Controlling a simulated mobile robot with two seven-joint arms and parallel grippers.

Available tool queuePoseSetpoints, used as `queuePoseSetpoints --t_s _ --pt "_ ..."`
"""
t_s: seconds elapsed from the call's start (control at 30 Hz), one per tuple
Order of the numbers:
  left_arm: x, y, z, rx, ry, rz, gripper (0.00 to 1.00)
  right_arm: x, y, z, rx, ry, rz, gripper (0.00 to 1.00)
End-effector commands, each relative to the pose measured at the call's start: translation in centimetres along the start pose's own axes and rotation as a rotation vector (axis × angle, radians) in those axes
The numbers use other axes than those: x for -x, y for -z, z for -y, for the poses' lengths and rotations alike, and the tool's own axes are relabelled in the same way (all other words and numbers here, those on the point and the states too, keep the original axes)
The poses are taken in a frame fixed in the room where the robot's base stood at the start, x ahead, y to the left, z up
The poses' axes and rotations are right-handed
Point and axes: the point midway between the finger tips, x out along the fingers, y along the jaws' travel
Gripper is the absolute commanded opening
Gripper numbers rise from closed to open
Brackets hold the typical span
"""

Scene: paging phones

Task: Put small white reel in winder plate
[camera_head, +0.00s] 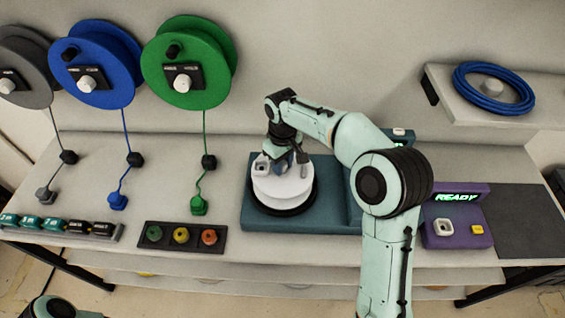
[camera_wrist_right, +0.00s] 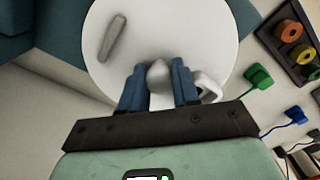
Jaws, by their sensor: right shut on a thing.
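The small white reel (camera_head: 282,190) is over the black round winder plate (camera_head: 290,211) on the teal winder (camera_head: 330,205). It looks level; I cannot tell whether it rests on the plate or is slightly above it. My right gripper (camera_head: 284,162) comes down from above onto the reel's middle. In the right wrist view, its blue fingers (camera_wrist_right: 158,78) are shut on the light knob at the centre of the white reel (camera_wrist_right: 175,30). The plate's centre is hidden under the reel. My left gripper is out of view.
Grey, blue and green cable reels (camera_head: 189,62) hang at the back left. A tray of coloured parts (camera_head: 182,236) lies left of the winder. A purple box (camera_head: 456,228) reading READY stands at right. A blue cable coil (camera_head: 493,88) lies on the raised shelf.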

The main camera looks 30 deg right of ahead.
Motion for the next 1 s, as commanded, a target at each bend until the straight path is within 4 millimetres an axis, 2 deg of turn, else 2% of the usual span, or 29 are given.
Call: queuePoseSetpoints --t_s 0.1,0.13,0.2,0.5,0.63,0.77,1.0 --pt "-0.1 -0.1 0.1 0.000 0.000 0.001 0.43 -0.3 0.0 0.0 0.000 0.000 -0.001 0.00" --pt "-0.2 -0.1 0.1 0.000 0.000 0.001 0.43 -0.4 0.0 0.0 0.000 0.000 0.000 0.34" --pt "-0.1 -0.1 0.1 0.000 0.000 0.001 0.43 -0.3 0.0 0.0 0.000 0.000 0.000 0.56" --pt "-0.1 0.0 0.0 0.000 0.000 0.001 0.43 -0.2 0.0 0.0 0.000 0.000 0.000 0.56" --pt "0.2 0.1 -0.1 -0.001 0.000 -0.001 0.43 0.9 0.1 0.0 -0.001 -0.001 -0.003 0.56" --pt "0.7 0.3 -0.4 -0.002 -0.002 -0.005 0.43 3.2 0.1 0.0 -0.001 -0.001 -0.005 0.56" --pt "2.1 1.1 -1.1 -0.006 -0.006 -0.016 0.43 8.6 0.2 0.0 0.000 -0.001 -0.006 0.56"
